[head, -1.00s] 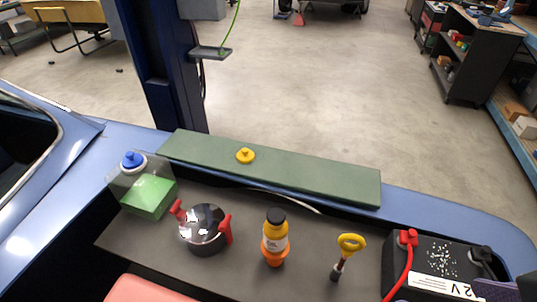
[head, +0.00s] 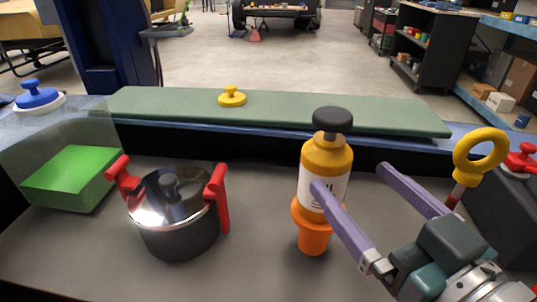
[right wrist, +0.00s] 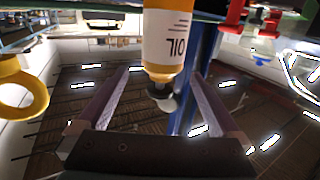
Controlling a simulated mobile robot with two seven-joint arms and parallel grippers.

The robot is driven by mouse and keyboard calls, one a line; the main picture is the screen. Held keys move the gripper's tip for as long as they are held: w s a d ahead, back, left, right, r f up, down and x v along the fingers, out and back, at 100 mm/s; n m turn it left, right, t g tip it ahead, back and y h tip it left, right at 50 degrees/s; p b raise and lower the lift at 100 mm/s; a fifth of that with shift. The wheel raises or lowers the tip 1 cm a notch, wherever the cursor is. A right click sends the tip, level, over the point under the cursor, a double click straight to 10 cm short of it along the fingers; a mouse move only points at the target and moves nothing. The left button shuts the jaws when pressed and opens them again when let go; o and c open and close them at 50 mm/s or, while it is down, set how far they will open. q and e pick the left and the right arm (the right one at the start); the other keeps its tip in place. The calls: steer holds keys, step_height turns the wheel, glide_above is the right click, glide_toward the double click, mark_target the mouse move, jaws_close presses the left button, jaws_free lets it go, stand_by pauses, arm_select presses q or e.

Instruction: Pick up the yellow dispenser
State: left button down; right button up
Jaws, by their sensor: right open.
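The yellow dispenser (head: 325,158) is a yellow bottle with a dark cap and a white label. It stands upright in an orange holder (head: 313,232) on the dark grey surface. My right gripper (head: 350,178) is open and empty, just right of the bottle, its purple fingers pointing at it. In the head view one finger's tip overlaps the front of the bottle and the other is farther back on the right. In the right wrist view the bottle (right wrist: 166,45), labelled OIL, appears cap down and lines up between the spread fingers (right wrist: 160,82). Contact cannot be told. My left gripper is out of view.
A pot (head: 180,225) with red handles stands left of the bottle, and a clear container with a green block (head: 70,178) farther left. A yellow-ringed tool (head: 480,152) stands close right of my gripper. A green pad (head: 300,108) with a yellow knob (head: 232,97) lies behind.

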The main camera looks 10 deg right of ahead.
mark_target(341, 174)
steer(key=shift+w+a+f, duration=0.15)
steer(key=shift+w+f, duration=0.05)
steer(key=shift+f, duration=0.4)
steer(key=shift+w+a, duration=0.1)
steer(key=shift+w, duration=0.2)
steer(key=w, duration=0.3)
steer(key=shift+w+a+r, duration=0.2)
steer(key=shift+w+a, duration=0.05)
steer(key=shift+a, duration=0.05)
steer(key=w, duration=0.2)
steer(key=w+a+b, duration=0.1)
steer(key=w, duration=0.2)
steer(key=shift+w+a+f, duration=0.1)
steer(key=shift+w+f, duration=0.1)
steer(key=shift+w, duration=0.05)
steer(key=shift+c, duration=0.2)
steer(key=shift+r, duration=0.1)
jaws_close()
